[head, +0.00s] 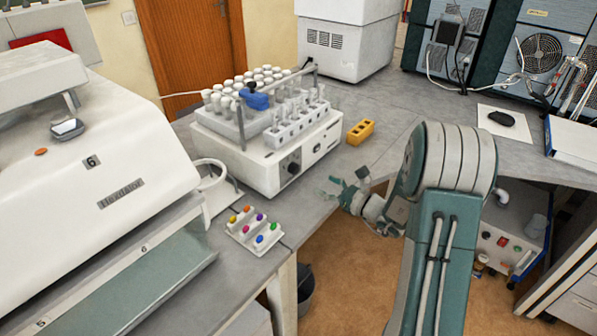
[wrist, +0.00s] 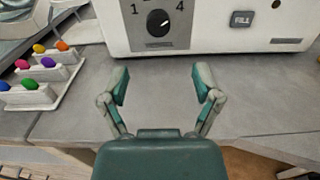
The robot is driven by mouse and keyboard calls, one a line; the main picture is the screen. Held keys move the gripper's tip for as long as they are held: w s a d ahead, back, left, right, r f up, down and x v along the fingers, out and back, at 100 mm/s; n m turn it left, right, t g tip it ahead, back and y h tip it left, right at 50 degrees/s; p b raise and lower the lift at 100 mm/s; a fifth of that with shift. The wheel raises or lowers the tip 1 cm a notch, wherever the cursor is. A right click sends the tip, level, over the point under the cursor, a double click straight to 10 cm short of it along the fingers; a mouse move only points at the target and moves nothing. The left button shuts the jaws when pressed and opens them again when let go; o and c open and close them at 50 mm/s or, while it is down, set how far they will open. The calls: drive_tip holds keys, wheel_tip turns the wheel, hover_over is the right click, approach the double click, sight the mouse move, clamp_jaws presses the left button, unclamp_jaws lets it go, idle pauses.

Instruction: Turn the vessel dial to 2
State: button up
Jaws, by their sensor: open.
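The dial is a round black knob on the front of a white machine (head: 262,172). It shows in the head view (head: 293,168) and at the top centre of the wrist view (wrist: 158,22). In the wrist view a 1 stands to its upper left and a 4 to its right; the top of the scale is cut off. A small white mark on the knob seems to point up and right. My gripper (head: 346,180) is open and empty, with its two fingers apart (wrist: 161,82). It is in front of the machine and below the dial, not touching it.
A white rack of coloured pegs (head: 254,229) stands left of my gripper, also in the wrist view (wrist: 40,85). A FILL button (wrist: 242,19) is right of the dial. Tubes stand on the machine. A yellow block (head: 360,132) lies right of it. The bench edge runs beneath my gripper.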

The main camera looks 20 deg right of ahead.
sight(297, 171)
drive_tip(key=x, duration=0.9)
drive_tip(key=shift+w+a, duration=0.15)
drive_tip(key=shift+a, duration=0.1)
clamp_jaws()
